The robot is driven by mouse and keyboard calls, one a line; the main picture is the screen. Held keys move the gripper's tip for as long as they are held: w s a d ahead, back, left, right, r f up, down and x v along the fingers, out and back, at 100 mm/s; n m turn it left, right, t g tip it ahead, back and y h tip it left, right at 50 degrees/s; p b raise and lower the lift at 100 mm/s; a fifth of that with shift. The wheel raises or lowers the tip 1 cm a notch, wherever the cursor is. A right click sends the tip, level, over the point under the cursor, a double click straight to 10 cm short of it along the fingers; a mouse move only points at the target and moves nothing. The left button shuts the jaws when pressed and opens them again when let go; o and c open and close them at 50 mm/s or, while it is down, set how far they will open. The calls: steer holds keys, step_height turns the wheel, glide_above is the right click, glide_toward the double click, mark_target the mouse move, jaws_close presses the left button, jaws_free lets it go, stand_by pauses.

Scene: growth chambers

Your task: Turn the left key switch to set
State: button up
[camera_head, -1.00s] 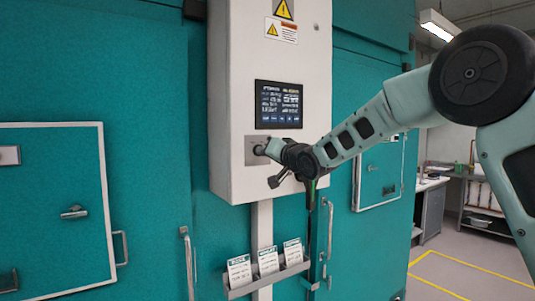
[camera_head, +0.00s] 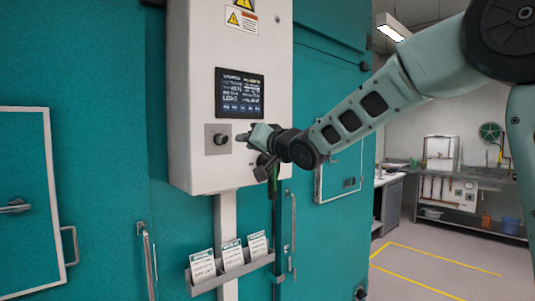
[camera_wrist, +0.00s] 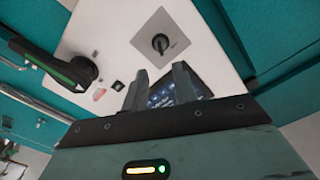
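The key switch (camera_head: 219,139) is a dark round knob on a square grey plate at the lower left of the white control box's front. In the wrist view the key switch (camera_wrist: 160,42) sits on its plate beyond the fingertips, with clear space between. Its setting cannot be read. My gripper (camera_head: 240,137) is just right of the switch in the head view, apart from it. In the wrist view my gripper (camera_wrist: 160,85) shows two separated fingers with nothing between them. Only this one switch of the kind is clearly visible.
The white control box (camera_head: 185,90) carries a lit screen (camera_head: 239,93). A black handle with a green stripe (camera_wrist: 50,62) sticks out near the box in the wrist view. A card rack (camera_head: 205,287) hangs below. Open floor (camera_head: 430,265) with yellow lines lies right.

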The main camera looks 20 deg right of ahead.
steer(key=b+v, duration=0.1)
steer(key=v, duration=0.6)
steer(key=shift+s, duration=0.25)
steer(key=s+a+f+n+g+h+b, duration=0.15)
steer(key=s+a+f+g, duration=0.3)
steer(key=f, duration=0.65)
steer(key=s+a+f+n+g+h+b, duration=0.1)
steer(key=s+a+f+n+g, duration=0.15)
steer(key=s+a+f, duration=0.55)
steer(key=s+f+n+g+h+b, duration=0.1)
steer(key=s+f+n+g, duration=0.2)
steer(key=s+f, duration=0.6)
steer(key=s+f+n+g+h+b, duration=0.1)
steer(key=s+f+n+g, duration=0.2)
steer(key=s+f+g, duration=0.4)
steer(key=s+f, duration=0.1)
steer(key=s, duration=0.6)
steer(key=shift+s+d+f, duration=0.15)
steer(key=shift+d+f, duration=0.05)
steer(key=shift+f, duration=0.2)
